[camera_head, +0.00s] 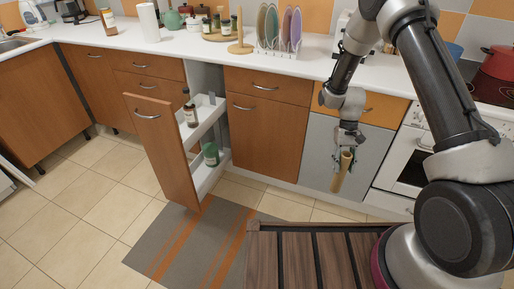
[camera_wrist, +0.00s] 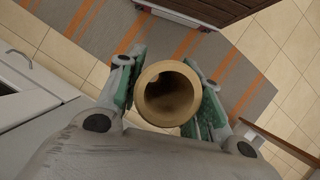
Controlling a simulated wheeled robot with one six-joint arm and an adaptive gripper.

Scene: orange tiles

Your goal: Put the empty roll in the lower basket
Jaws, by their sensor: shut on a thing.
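My gripper (camera_wrist: 167,95) is shut on the empty roll (camera_head: 343,171), a tan cardboard tube. In the head view the roll hangs upright, slightly tilted, in front of the grey panel right of the wooden drawers. In the wrist view I look down into the hollow end of the roll (camera_wrist: 166,72) between the green finger pads. The tall pull-out cabinet stands open at the left. Its lower basket (camera_head: 207,175) is white and holds a green jar (camera_head: 211,154). Its upper basket (camera_head: 205,119) holds a dark-capped bottle (camera_head: 190,114). My gripper is to the right of the pull-out, apart from it.
The pull-out's wooden front (camera_head: 163,150) juts over the floor. A grey mat with orange stripes (camera_head: 188,245) lies before it. The counter (camera_head: 170,47) carries a paper roll, jars and a plate rack (camera_head: 280,49). A white oven stands at the right.

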